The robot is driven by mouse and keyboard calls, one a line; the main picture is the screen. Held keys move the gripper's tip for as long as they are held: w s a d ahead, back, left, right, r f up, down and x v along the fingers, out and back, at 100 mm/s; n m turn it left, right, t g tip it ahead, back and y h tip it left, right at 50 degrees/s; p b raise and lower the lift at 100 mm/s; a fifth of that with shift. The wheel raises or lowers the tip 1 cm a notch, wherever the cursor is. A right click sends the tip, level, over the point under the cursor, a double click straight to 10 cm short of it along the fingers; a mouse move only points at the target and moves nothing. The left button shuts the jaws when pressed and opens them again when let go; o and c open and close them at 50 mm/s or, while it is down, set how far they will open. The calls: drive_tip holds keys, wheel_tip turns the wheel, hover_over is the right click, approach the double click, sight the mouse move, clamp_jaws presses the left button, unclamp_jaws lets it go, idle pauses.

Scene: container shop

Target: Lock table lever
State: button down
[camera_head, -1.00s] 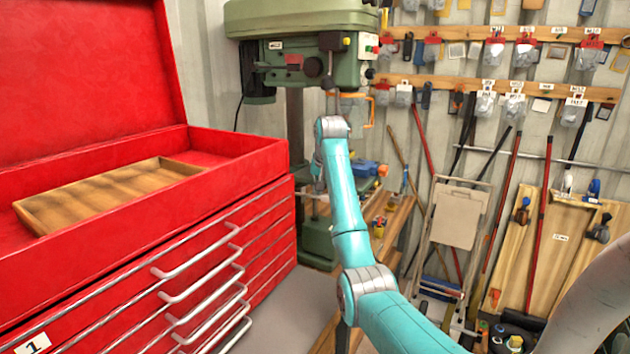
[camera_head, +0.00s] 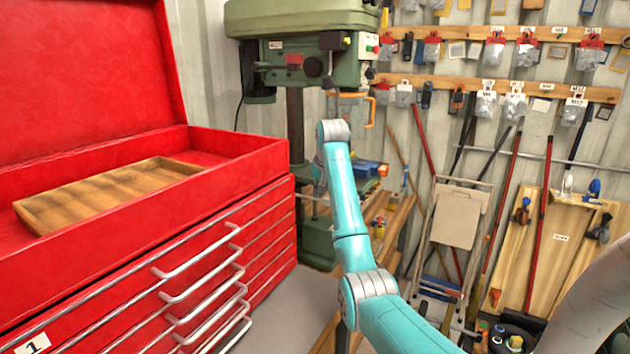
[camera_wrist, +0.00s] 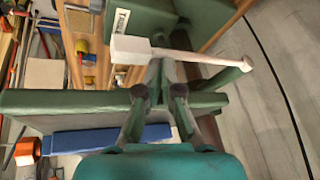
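The table lever (camera_wrist: 200,57) shows in the wrist view as a pale rod with a square block at its left end and a small knob at its right end. It lies across the picture beside the green drill press table (camera_wrist: 60,105). My gripper (camera_wrist: 164,64) points up the picture, its fingertips close together at the rod, just right of the block. The fingers look shut; I see no part of the lever clearly clamped between them. In the head view the green drill press (camera_head: 300,45) stands behind my arm, and the lever and fingertips are hidden.
A red tool cabinet (camera_head: 235,160) with a wooden tray (camera_head: 105,190) fills the left. A blue item (camera_wrist: 100,140) lies near the table in the wrist view. A folded step ladder (camera_head: 458,215) leans at the back wall. Grey floor (camera_wrist: 270,130) is clear at the right.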

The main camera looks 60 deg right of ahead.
drive_tip(key=shift+s+d+f, duration=0.15)
drive_tip(key=shift+s+f, duration=0.1)
drive_tip(key=shift+s, duration=0.1)
drive_tip(key=shift+w+r, duration=0.1)
idle(0.3)
drive_tip(key=shift+w+a+r, duration=0.1)
drive_tip(key=shift+w+r, duration=0.3)
drive_tip(key=shift+r, duration=0.35)
drive_tip(key=shift+w+a+r, duration=0.1)
drive_tip(key=shift+w+r, duration=0.25)
drive_tip(key=shift+r, duration=0.35)
drive_tip(key=shift+w+a+r, duration=0.1)
drive_tip(key=shift+w+r, duration=0.25)
drive_tip(key=shift+r, duration=0.4)
drive_tip(key=shift+w+a+r, duration=0.1)
drive_tip(key=shift+w+r, duration=0.25)
drive_tip(key=shift+r, duration=0.45)
drive_tip(key=shift+w+r, duration=0.35)
drive_tip(key=shift+r, duration=0.4)
drive_tip(key=shift+w+a+r, duration=0.1)
drive_tip(key=shift+w+r, duration=0.25)
drive_tip(key=shift+r, duration=0.4)
drive_tip(key=shift+w+d+r, duration=0.1)
drive_tip(key=shift+w+r, duration=0.2)
drive_tip(key=shift+r, duration=0.45)
drive_tip(key=shift+w+a+r, duration=0.1)
drive_tip(key=shift+w+r, duration=0.25)
drive_tip(key=shift+r, duration=0.4)
drive_tip(key=shift+s, duration=0.1)
